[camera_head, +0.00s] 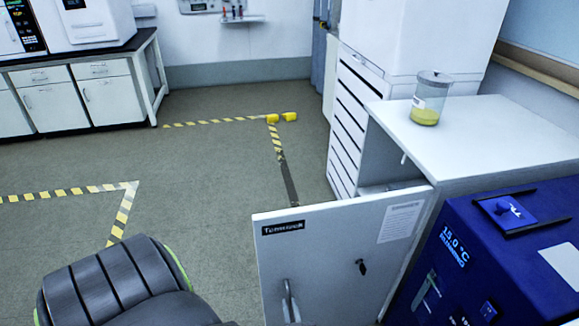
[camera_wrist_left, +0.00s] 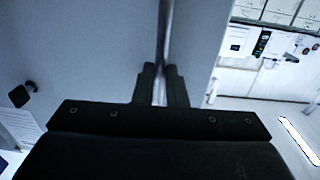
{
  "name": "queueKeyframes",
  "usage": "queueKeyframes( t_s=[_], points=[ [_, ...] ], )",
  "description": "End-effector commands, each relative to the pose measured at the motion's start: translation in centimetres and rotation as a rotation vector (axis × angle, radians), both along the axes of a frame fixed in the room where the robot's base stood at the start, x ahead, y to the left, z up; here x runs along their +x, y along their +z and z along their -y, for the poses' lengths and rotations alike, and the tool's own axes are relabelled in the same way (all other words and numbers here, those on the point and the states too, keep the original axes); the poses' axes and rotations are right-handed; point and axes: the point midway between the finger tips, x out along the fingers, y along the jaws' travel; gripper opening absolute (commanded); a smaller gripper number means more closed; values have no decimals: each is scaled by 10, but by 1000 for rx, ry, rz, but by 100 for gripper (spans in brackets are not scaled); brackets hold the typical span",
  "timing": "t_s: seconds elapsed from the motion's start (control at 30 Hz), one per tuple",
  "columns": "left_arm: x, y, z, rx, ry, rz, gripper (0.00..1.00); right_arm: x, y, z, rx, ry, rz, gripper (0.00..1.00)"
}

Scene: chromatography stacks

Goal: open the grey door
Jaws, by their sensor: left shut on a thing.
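The grey door (camera_head: 335,245) is a pale panel with a dark label, a paper notice and a key in its lock. It stands swung out from the white cabinet (camera_head: 480,140), and part of the interior shows behind it. Its metal bar handle (camera_head: 288,300) is near the door's lower left in the head view. In the left wrist view the door (camera_wrist_left: 90,50) fills the left side, and my left gripper (camera_wrist_left: 161,85) is shut around the handle (camera_wrist_left: 166,30). In the head view my left arm covers the lower left and the fingers are not visible. My right gripper is out of view.
A glass jar with yellow contents (camera_head: 427,100) stands on the cabinet top. A blue device (camera_head: 500,255) is close on the right. A white drawer stack (camera_head: 347,130) is behind the door. The floor (camera_head: 200,185) to the left is open, with striped tape.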

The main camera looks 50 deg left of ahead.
Motion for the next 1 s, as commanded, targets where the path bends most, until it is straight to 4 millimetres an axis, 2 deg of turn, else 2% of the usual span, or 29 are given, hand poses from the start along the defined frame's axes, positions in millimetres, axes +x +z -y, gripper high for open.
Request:
queueKeyframes(
  t_s=[0.03, 0.3, 0.33, 0.5, 1.0],
  points=[
    [8, 3, 4, -3, -15, 8, 0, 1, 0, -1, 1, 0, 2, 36],
    [9, 3, 5, -5, -15, 9, 0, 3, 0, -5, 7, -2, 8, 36],
    [9, 3, 5, -5, -15, 9, 14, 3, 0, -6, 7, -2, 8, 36],
    [8, 3, 4, -3, -13, 10, 33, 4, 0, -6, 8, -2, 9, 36],
    [4, 1, 2, -2, -8, 5, 33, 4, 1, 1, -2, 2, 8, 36]
  ],
)
